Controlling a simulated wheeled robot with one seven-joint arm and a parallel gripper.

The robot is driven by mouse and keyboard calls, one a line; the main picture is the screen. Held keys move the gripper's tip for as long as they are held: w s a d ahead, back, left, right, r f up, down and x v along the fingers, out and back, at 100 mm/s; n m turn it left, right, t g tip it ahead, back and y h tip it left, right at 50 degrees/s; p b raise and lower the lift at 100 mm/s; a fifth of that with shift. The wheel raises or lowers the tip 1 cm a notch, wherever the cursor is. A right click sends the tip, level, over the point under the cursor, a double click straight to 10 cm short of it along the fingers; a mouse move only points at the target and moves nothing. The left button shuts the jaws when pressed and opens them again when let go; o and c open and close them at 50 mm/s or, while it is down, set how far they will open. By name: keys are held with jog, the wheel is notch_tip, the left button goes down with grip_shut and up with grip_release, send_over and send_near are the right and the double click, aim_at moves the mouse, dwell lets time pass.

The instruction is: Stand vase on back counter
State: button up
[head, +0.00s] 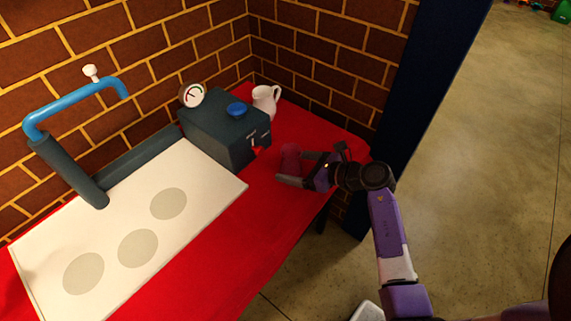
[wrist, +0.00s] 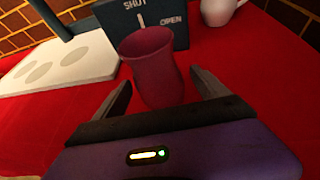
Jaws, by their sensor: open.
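A dark red vase (wrist: 152,70) stands upright on the red counter (head: 290,235), near its right end. In the head view the vase (head: 291,160) is at the fingers of my gripper (head: 283,168) and blends with the red surface. In the wrist view my gripper (wrist: 160,88) is open, with one finger on each side of the vase. A gap shows between the vase and each finger. The vase's lower part is partly hidden behind the gripper body in the wrist view.
A dark box (head: 225,128) with a blue button, a gauge (head: 193,95) and a SHUT/OPEN marking stands just behind the vase. A white pitcher (head: 265,101) is in the back corner. A white board (head: 130,225) with grey circles and a blue-topped faucet (head: 75,105) are left. Brick walls close the back.

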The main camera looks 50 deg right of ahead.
jog(key=v, duration=0.8)
jog(key=s+a+r+m+t+y, duration=0.1)
jog(key=s+a+r+m+t, duration=0.1)
jog(key=a+r+m, duration=0.4)
jog(key=s+a+r+m+t, duration=0.2)
jog(key=s+a+m+t, duration=0.1)
jog(key=a, duration=0.5)
jog(key=s+a+r+m+t+y, duration=0.1)
jog(key=s+a+r+m+t, duration=0.1)
jog(key=a+r+m, duration=0.4)
jog(key=s+a+f+m+g+h, duration=0.2)
jog(key=s+m, duration=0.5)
jog(key=m, duration=0.4)
jog(key=s+a+f+m+g+h, duration=0.1)
jog(key=s+m+g+h, duration=0.1)
jog(key=s+m, duration=0.6)
jog(key=m+g, duration=0.1)
jog(key=m, duration=0.2)
jog(key=shift+s+a+f+m+g, duration=0.25)
jog(key=shift+a+f+m+g, duration=0.05)
jog(key=shift+a+f, duration=0.1)
